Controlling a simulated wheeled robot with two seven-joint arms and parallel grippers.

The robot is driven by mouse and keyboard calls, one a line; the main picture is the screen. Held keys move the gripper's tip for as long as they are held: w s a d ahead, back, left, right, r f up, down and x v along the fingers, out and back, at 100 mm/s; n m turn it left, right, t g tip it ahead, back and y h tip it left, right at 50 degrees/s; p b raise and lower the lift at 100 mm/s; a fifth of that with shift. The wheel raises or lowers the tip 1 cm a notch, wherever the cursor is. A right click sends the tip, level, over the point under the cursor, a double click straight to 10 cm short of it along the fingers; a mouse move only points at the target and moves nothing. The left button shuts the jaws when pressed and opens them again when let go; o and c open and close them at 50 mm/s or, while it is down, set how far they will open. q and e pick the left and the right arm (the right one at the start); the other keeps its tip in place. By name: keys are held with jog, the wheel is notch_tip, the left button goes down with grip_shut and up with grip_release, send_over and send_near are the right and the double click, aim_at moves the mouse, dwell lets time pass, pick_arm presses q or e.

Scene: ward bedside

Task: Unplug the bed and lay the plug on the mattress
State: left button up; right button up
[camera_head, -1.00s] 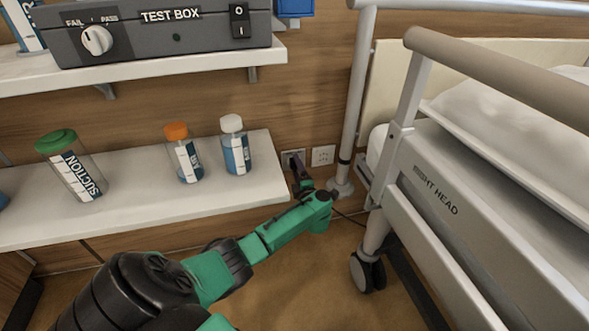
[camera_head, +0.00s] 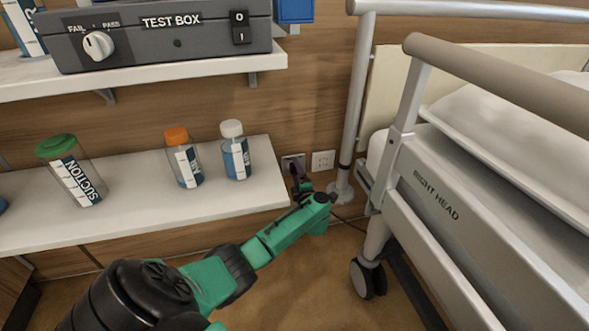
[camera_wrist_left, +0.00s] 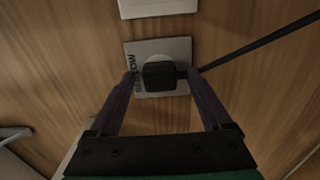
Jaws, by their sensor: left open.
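A black plug (camera_wrist_left: 159,75) sits in a grey wall socket plate (camera_wrist_left: 183,87) in the left wrist view, with a black cord (camera_wrist_left: 255,44) running off to the upper right. My left gripper (camera_wrist_left: 160,78) is open, its two fingers on either side of the plug, with a small gap showing at each side. In the head view my left gripper (camera_head: 299,176) reaches to the socket plate (camera_head: 293,160) and hides most of the plug. The mattress (camera_head: 460,101) of the bed is at the right, partly behind the bed rail. My right gripper is not in view.
A lower shelf (camera_head: 130,209) with several bottles stands left of my gripper. A second wall socket (camera_head: 323,160) is just right of the first. The bed post (camera_head: 354,110), rail (camera_head: 500,82) and caster (camera_head: 367,279) stand close on the right.

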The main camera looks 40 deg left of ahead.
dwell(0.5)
pick_arm(q)
grip_shut()
jog(key=shift+d+p, duration=0.1)
jog(key=shift+p, duration=0.2)
jog(key=shift+p+v, duration=1.95)
jog(key=shift+v, duration=1)
